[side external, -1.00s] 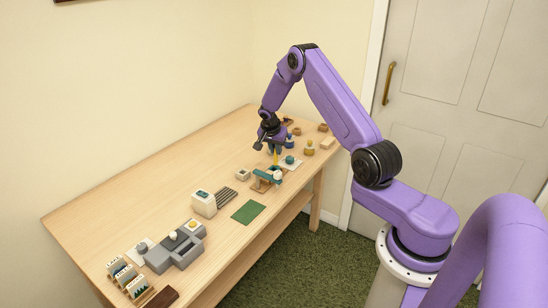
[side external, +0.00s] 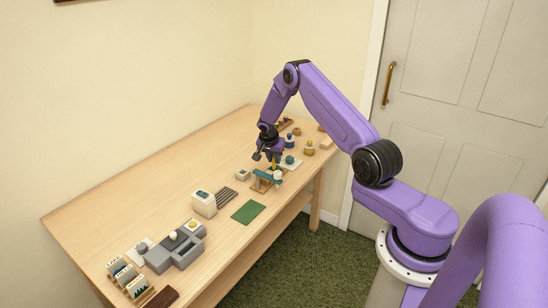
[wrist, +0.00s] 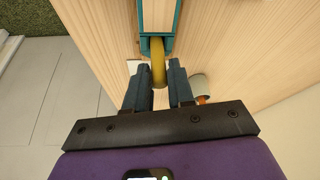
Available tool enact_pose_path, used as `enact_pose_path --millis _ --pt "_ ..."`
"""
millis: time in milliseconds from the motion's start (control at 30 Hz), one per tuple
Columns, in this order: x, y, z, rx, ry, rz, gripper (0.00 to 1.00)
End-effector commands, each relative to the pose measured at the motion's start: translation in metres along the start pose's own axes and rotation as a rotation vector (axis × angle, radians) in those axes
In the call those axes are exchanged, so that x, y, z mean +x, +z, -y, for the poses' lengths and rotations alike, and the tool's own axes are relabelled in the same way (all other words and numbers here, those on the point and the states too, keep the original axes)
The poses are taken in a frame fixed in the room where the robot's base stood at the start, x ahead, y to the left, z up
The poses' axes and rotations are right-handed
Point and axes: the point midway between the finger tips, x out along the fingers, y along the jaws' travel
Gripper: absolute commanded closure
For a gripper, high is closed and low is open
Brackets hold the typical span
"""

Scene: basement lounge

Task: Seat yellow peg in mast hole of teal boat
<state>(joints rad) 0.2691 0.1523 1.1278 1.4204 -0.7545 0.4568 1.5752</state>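The teal boat (side external: 262,176) sits near the right end of the table. In the wrist view its teal rim (wrist: 143,45) and pale wooden deck show at the top. The yellow peg (wrist: 158,68) stands between my two dark fingers, its far end over the near end of the boat. My gripper (wrist: 160,80) appears shut on the peg. In the side view my gripper (side external: 267,157) is just above the boat, with a little of the yellow peg (side external: 274,166) below it. The mast hole is hidden, and I cannot tell whether the peg's tip is in it.
A white round-topped item (side external: 278,175) stands close beside the boat. Behind are a teal-topped item on a white base (side external: 290,161) and a yellow item (side external: 309,148). A small box (side external: 242,174), white block (side external: 204,203) and green mat (side external: 249,212) lie nearby. The table's left rear is clear.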

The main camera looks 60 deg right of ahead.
Motion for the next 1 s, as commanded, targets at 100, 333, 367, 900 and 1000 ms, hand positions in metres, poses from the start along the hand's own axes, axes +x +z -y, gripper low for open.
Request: enact_pose_path --millis 100,333,367,900,1000 --pt "0.0 0.0 0.0 0.0 0.0 0.0 0.6" --pt "-0.001 0.0 0.0 0.0 -0.001 0.0 0.6" --pt "-0.002 -0.001 0.0 0.0 -0.001 0.0 0.6" --pt "-0.083 -0.002 0.001 0.001 -0.004 -0.002 0.6" --pt "-0.099 -0.001 0.001 0.0 -0.003 -0.001 0.6"
